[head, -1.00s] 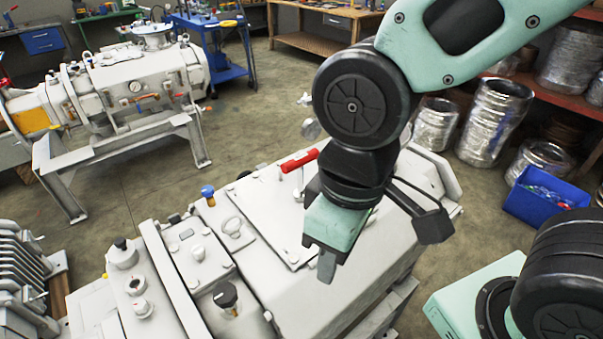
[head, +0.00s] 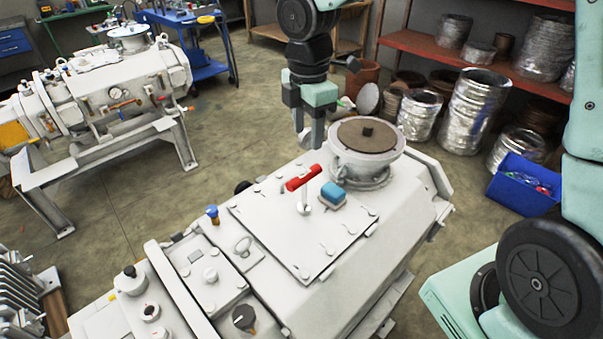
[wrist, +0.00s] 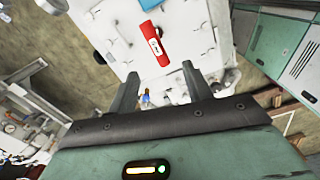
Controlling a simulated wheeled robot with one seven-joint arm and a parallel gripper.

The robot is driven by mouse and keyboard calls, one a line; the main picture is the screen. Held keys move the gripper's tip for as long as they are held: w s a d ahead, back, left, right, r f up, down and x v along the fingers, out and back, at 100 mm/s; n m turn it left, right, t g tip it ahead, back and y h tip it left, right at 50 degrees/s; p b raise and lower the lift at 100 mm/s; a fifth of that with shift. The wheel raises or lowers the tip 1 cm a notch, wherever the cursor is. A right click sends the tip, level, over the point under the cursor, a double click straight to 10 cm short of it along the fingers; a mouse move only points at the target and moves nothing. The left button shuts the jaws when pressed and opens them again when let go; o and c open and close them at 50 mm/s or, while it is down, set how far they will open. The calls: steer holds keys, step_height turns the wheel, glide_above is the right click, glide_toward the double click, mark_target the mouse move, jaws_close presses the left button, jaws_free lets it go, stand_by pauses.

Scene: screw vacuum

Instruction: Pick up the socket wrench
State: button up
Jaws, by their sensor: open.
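The socket wrench (head: 303,178) has a red handle and a pale metal shaft. Its shaft reaches down to the pale cover plate (head: 270,225) on top of the machine. In the wrist view the red handle (wrist: 154,42) lies ahead of and between the lines of the two fingers, apart from them. My gripper (head: 308,135) is open and empty, with its fingers pointing down. In the head view it appears above and behind the wrench. Its fingers also show in the wrist view (wrist: 160,72).
A blue block (head: 333,193) sits right of the wrench. A round flanged port (head: 367,140) rises behind it. Knobs and a blue-topped fitting (head: 212,213) stand at left. A blue crate (head: 525,185) and metal cans (head: 470,110) are on the floor at right.

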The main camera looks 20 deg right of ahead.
mark_target(307, 173)
steer(key=f, duration=0.4)
steer(key=f+p, duration=0.1)
steer(key=f, duration=0.6)
steer(key=shift+w+d+f, duration=0.15)
steer(key=shift+w+f, duration=0.2)
steer(key=shift+f, duration=0.05)
steer(key=shift+a+f+p, duration=0.2)
steer(key=shift+f+p, duration=0.25)
steer(key=shift+f, duration=0.95)
steer(key=shift+a+f+p, duration=0.15)
steer(key=shift+f+p, duration=0.3)
steer(key=shift+f, duration=0.95)
jaws_close()
